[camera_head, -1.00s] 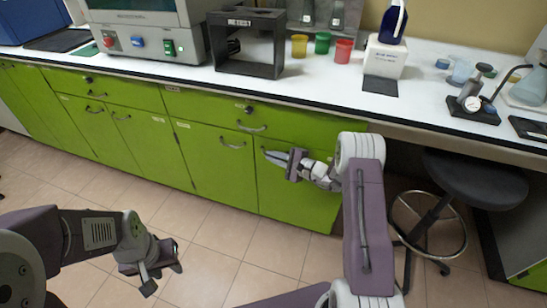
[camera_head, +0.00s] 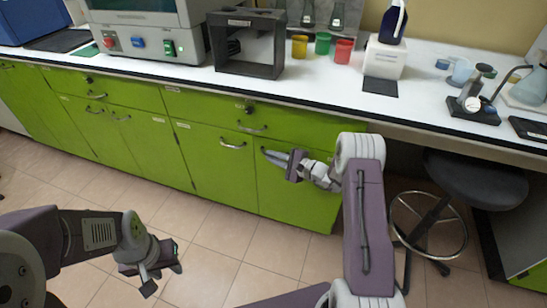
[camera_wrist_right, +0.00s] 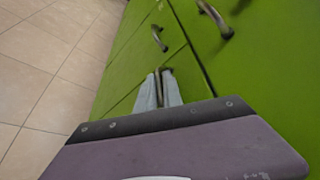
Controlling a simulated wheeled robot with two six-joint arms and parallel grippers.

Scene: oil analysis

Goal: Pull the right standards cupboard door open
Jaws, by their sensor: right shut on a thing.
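The right green cupboard door (camera_head: 298,205) is at the right end of the cabinet row in the head view and looks closed. My right gripper (camera_head: 271,155) reaches it from the right, at its upper left corner. In the right wrist view, its two pale fingers (camera_wrist_right: 158,93) are shut on the door's metal handle (camera_wrist_right: 158,76). The fingers hide part of that handle. My left gripper (camera_head: 163,279) hangs over the floor at lower left, far from the cabinets, with its fingers apart and empty.
The neighbouring door has its own handle (camera_head: 232,144); a drawer handle (camera_head: 252,127) sits above. A black stool (camera_head: 475,183) stands right of my right arm. The counter (camera_head: 330,90) holds cups and instruments. The tiled floor (camera_head: 235,255) before the doors is clear.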

